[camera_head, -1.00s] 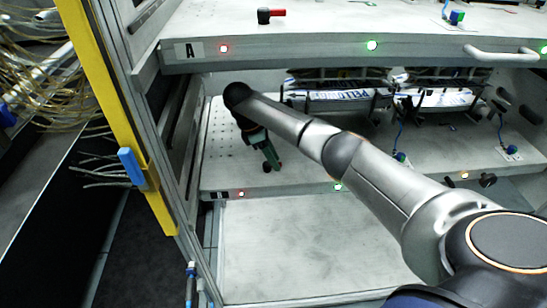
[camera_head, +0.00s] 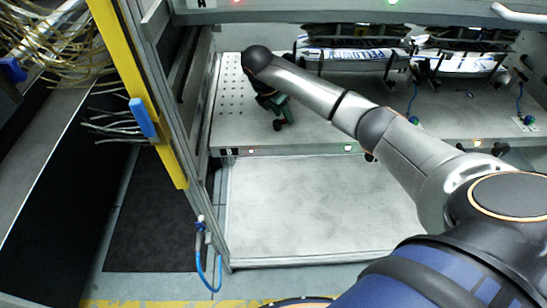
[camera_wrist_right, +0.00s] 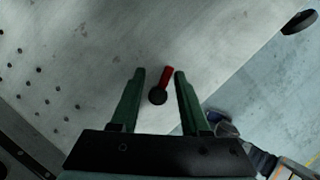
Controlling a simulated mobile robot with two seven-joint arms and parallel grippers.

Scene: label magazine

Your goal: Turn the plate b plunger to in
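The plate b shelf (camera_head: 318,130) is a grey surface with rows of small holes at its left end and a B label on its front edge. My right gripper (camera_head: 279,118) points down over its front left part. In the right wrist view the plunger (camera_wrist_right: 158,96) shows as a round black knob with a red lever pointing up and slightly right. My right gripper (camera_wrist_right: 160,72) is open there, with one green finger on each side of the plunger and gaps between. In the head view the arm and gripper hide the plunger. My left gripper is not in view.
The upper shelf edge (camera_head: 300,14) runs above my right arm. Printed packs (camera_head: 345,62) sit in black holders at the back. A yellow post (camera_head: 140,95) stands left. A pale lower panel (camera_head: 310,205) lies below plate b. Blue-tethered parts (camera_head: 528,121) stand at the right.

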